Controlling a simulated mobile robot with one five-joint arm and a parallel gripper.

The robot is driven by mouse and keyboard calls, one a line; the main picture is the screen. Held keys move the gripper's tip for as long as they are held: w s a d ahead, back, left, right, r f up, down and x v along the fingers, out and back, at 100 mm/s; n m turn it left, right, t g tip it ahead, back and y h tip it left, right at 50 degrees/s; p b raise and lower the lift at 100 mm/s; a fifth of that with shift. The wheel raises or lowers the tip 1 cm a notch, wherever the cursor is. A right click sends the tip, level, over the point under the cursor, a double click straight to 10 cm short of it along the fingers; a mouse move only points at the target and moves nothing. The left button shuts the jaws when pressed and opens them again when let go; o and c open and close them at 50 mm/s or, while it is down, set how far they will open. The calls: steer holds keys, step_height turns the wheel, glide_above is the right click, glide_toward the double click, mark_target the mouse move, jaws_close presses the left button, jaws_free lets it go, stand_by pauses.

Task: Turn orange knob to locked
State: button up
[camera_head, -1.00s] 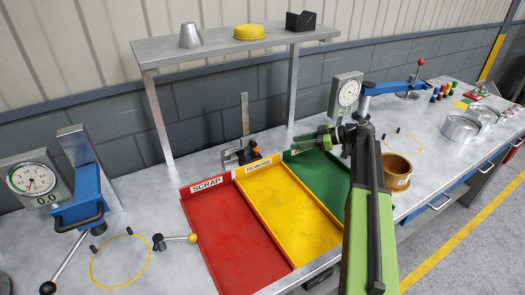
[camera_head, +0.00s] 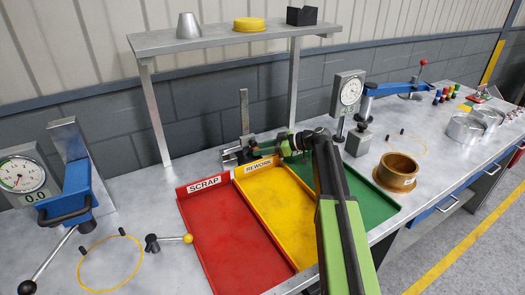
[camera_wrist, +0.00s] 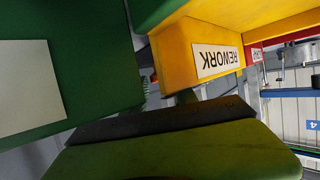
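The orange knob (camera_head: 254,143) is a small spot of orange on the low grey fixture with an upright metal post (camera_head: 244,112), behind the yellow tray. My gripper (camera_head: 280,144) is low over the back of the trays, just right of the knob and pointing left toward it. I cannot tell whether it touches the knob. In the wrist view one olive-green finger (camera_wrist: 180,155) with a dark pad spans the bottom. The knob is not clear there, and the finger gap cannot be made out.
Red SCRAP (camera_head: 225,240), yellow REWORK (camera_head: 300,215) and green (camera_head: 365,207) trays lie in front of the fixture. A shelf (camera_head: 225,38) stands behind. A dial gauge stand (camera_head: 349,92) and brown ring (camera_head: 397,172) are to the right, a blue press (camera_head: 77,195) to the left.

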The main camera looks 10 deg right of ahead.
steer(key=shift+c, duration=0.3)
jaws_close()
steer(key=shift+s+a+m+t+h, duration=0.1)
steer(key=shift+s+m+t+h, duration=0.15)
steer(key=shift+m+t+h, duration=0.25)
steer(key=shift+s+a+m+t+h, duration=0.1)
steer(key=shift+s+m+t+h, duration=0.15)
steer(key=shift+m+t, duration=0.45)
steer(key=m+t+h, duration=0.2)
steer(key=shift+s+a+m, duration=0.15)
steer(key=shift+a+m, duration=0.1)
steer(key=shift+m, duration=0.05)
steer(key=m+t+h, duration=0.1)
steer(key=m+h, duration=0.1)
steer(key=h, duration=0.1)
steer(key=shift+s+a+m+t, duration=0.1)
steer(key=shift+a+m+t, duration=0.15)
steer(key=shift+m+t, duration=0.15)
steer(key=shift+a+m+t+h, duration=0.15)
steer(key=shift+m+t+h, duration=0.15)
steer(key=shift+m+h, duration=0.8)
steer(key=shift+a+m+t+h, duration=0.1)
steer(key=shift+m+t+h, duration=0.2)
steer(key=shift+m+h, duration=0.8)
steer(key=shift+h, duration=0.45)
